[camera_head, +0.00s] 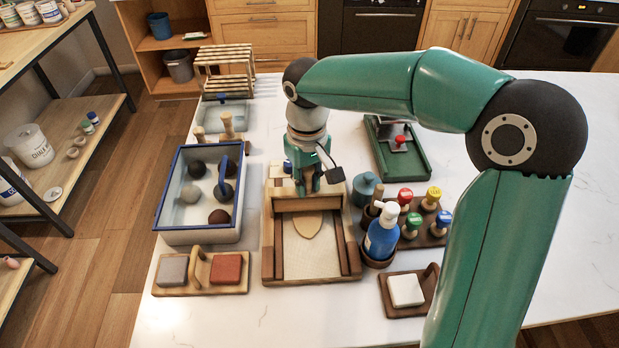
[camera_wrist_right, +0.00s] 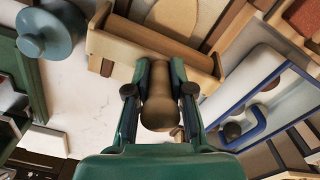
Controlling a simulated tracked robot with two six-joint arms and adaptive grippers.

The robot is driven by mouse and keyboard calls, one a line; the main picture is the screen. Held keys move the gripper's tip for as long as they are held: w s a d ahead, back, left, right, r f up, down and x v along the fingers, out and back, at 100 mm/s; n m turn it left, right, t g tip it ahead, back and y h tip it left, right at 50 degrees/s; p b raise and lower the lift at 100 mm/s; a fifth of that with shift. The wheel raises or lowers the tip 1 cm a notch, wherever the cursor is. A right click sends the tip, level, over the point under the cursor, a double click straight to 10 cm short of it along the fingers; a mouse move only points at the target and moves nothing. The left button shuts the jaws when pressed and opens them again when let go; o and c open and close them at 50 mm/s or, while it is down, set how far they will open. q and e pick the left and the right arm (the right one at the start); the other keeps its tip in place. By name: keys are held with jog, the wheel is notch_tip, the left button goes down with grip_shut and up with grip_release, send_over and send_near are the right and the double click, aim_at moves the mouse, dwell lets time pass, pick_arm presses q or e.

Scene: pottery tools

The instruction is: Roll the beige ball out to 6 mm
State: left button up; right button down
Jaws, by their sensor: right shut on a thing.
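The beige clay (camera_head: 308,226) is a flat, tongue-shaped piece, not a ball, lying on the canvas of a wooden rolling board (camera_head: 268,262). Part of it also shows at the top of the right wrist view (camera_wrist_right: 175,14). A brown wooden roller bar (camera_wrist_right: 155,40) lies across the board at the clay's far end. My right gripper (camera_head: 308,186) is over the board's far end, pointing down. In the wrist view its fingers are shut on a tan wooden handle (camera_wrist_right: 158,105). I cannot tell what the handle joins to. My left gripper is not in view.
A blue-rimmed tray (camera_head: 200,236) with several dark and grey balls stands left of the board. A blue pump bottle (camera_head: 382,232) and colour-topped stamps (camera_head: 412,226) stand right. Sponge blocks (camera_head: 226,268) and a white block (camera_head: 406,290) are nearer. The front counter is clear.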

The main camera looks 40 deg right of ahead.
jog(key=shift+f, duration=0.1)
jog(key=shift+s+a, duration=0.15)
jog(key=shift+s, duration=0.15)
